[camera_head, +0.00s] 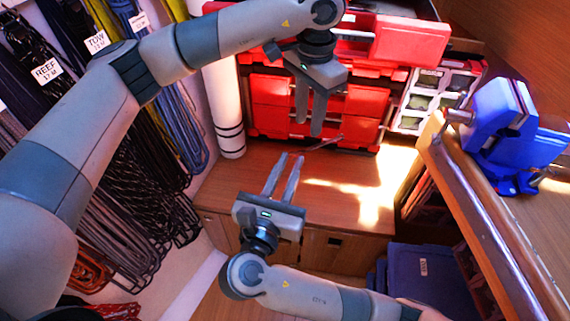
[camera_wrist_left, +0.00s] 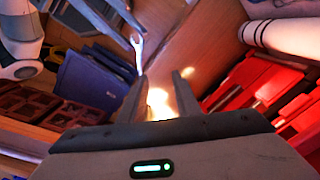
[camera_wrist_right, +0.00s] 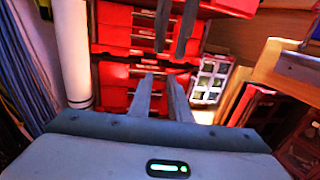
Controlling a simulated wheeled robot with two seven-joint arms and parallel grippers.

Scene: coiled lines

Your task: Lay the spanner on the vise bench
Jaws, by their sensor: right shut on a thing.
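The spanner (camera_wrist_left: 138,55) is a small light grey tool with an open jaw, seen in the left wrist view at the fingertips of my right gripper (camera_head: 291,156). My left gripper (camera_head: 309,127) is open and empty, higher up before the red drawers. The vise bench (camera_head: 548,205) is at the right, with a blue vise (camera_head: 498,115) on it, apart from both grippers.
Red drawers (camera_head: 270,90) and a white roll (camera_head: 223,110) stand behind the counter (camera_head: 340,180). Coiled lines (camera_head: 120,150) hang at the left. Blue cases (camera_head: 422,270) sit below the bench's rail. The bench top before the vise looks clear.

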